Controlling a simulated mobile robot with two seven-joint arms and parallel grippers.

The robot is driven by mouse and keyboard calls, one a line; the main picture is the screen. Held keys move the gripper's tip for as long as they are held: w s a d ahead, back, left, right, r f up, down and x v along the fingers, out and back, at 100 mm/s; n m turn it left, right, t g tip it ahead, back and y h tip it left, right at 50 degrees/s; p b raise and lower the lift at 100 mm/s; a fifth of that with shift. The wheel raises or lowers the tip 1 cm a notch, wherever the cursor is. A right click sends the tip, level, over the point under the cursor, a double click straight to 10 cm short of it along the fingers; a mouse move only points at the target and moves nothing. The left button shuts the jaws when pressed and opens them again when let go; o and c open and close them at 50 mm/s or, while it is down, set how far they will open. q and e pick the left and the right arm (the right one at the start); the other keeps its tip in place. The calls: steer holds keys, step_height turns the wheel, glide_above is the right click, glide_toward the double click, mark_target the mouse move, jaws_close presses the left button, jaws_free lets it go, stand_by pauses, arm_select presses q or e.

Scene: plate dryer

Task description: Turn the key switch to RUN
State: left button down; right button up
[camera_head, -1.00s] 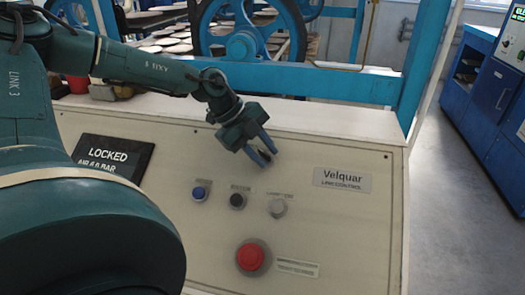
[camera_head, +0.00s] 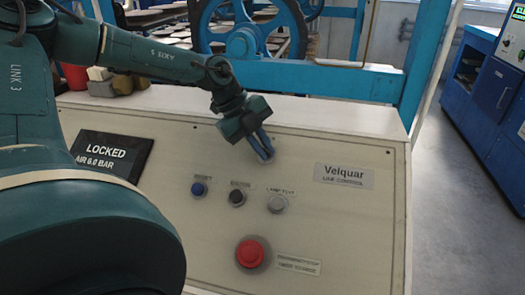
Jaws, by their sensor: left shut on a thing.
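My left gripper (camera_head: 263,145) reaches down from the upper left to the upper middle of the cream control panel (camera_head: 340,235). Its blue fingers are close together, shut on the key switch (camera_head: 263,158). The fingers cover most of the switch, and only a bit of its round base shows around the tips. I cannot read its position or any RUN mark. A dark display (camera_head: 108,155) at the panel's left reads LOCKED and AIR 6.0 BAR. My right gripper is not in view.
Below the gripper are a blue button (camera_head: 199,189), a black button (camera_head: 237,198) and a grey lamp-test button (camera_head: 277,203). A red emergency stop (camera_head: 250,254) sits lower down. A Velquar label (camera_head: 343,175) is to the right. Blue machine frame (camera_head: 330,84) stands behind.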

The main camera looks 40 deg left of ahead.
arm_select(q)
steer(key=shift+f+m+g+y+b, duration=0.15)
steer(key=shift+m+g+b, duration=0.25)
steer(key=shift+m+b, duration=0.2)
steer(key=shift+f+m+g+y+b, duration=0.1)
steer(key=shift+m+g+y+b, duration=0.05)
steer(key=shift+m+g+b, duration=0.35)
steer(key=shift+w+r+m+g+y+b, duration=0.1)
steer(key=shift+m+g+y+b, duration=0.45)
steer(key=shift+m, duration=0.65)
steer(key=shift+d+m+g+y+b, duration=0.1)
steer(key=shift+m+g+y+b, duration=0.45)
steer(key=shift+m, duration=0.45)
steer(key=shift+r+m+g+y, duration=0.1)
steer(key=shift+m+g+y, duration=0.25)
steer(key=shift+m, duration=0.35)
steer(key=shift+m+b, duration=0.3)
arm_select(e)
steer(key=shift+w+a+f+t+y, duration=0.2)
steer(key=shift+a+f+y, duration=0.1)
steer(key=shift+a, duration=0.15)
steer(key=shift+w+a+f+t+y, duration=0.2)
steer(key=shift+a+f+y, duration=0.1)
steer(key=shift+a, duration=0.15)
arm_select(q)
steer(key=shift+g+y, duration=0.25)
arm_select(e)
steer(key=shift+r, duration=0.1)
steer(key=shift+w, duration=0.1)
